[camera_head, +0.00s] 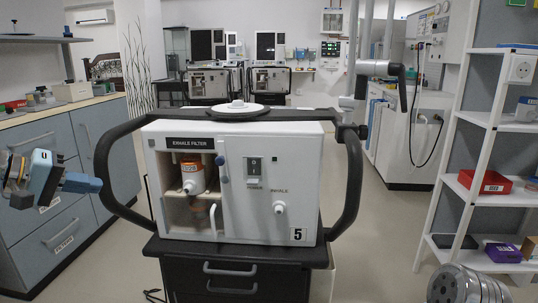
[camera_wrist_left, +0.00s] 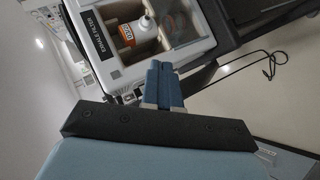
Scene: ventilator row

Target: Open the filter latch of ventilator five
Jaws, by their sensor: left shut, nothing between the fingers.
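Ventilator five (camera_head: 270,205) is a white box with a "5" label on its front, on a dark cart. Its left bay, under an "EXHALE FILTER" label, shows a white filter (camera_head: 192,178) with an orange band.
A black bar handle (camera_head: 352,185) curves around the ventilator's sides. Grey drawers (camera_head: 55,220) stand at left. A white shelf rack (camera_head: 490,120) holds a red bin (camera_head: 485,183) at right. Two more ventilators (camera_head: 208,82) (camera_head: 270,80) stand behind.

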